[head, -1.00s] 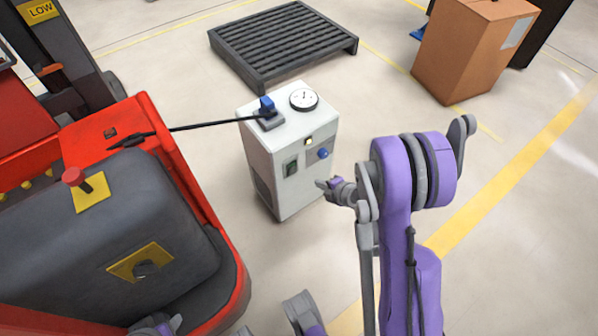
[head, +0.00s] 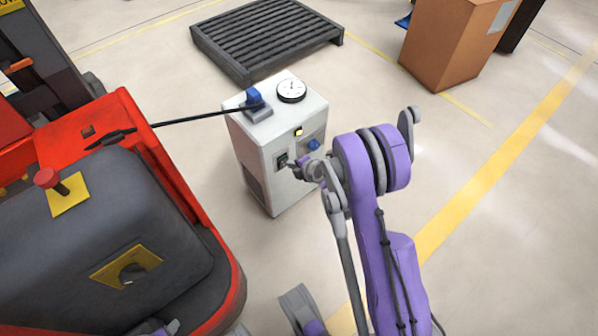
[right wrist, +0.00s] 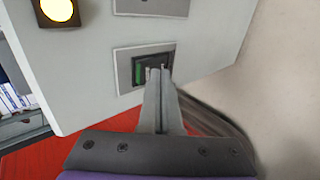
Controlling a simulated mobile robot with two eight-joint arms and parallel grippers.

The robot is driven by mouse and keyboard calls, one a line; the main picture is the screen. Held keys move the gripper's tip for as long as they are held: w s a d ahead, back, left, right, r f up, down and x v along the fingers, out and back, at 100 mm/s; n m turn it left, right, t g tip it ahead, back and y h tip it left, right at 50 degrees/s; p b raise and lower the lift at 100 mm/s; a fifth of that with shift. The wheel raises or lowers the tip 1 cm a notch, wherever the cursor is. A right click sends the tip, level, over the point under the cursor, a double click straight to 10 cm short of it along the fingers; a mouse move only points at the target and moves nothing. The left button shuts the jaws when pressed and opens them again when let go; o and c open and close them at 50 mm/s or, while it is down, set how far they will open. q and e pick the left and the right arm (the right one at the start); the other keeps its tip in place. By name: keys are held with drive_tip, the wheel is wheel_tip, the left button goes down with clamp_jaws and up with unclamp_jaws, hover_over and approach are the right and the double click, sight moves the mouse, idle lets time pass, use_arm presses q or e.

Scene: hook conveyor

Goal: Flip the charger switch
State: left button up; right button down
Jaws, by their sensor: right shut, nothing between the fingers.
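The charger is a pale grey box (head: 262,150) standing on the floor in the middle of the head view. Its dark rocker switch (head: 282,159) with a green part sits on the front face. In the right wrist view the switch (right wrist: 139,75) is in a grey plate, its green part at the left. My right gripper (head: 293,169) is shut and empty, its tips at the switch. In the right wrist view the fingertips (right wrist: 158,72) overlap the rocker's right part; whether they press it I cannot tell.
A lit yellow lamp (head: 298,131) and a blue knob (head: 313,145) are on the charger's front. A gauge (head: 291,90) and blue plug (head: 253,97) are on top; its cable runs to the red vehicle (head: 130,110). A pallet (head: 265,40) and carton (head: 455,45) stand behind.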

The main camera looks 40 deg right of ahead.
drive_tip(key=shift+w, duration=0.4)
drive_tip(key=shift+r, duration=0.1)
drive_tip(key=shift+w+a+r+p, duration=0.1)
drive_tip(key=shift+w+r+p, duration=0.05)
drive_tip(key=shift+w+p, duration=0.15)
drive_tip(key=shift+g, duration=0.4)
drive_tip(key=shift+r+p, duration=0.7)
drive_tip(key=shift+r, duration=0.05)
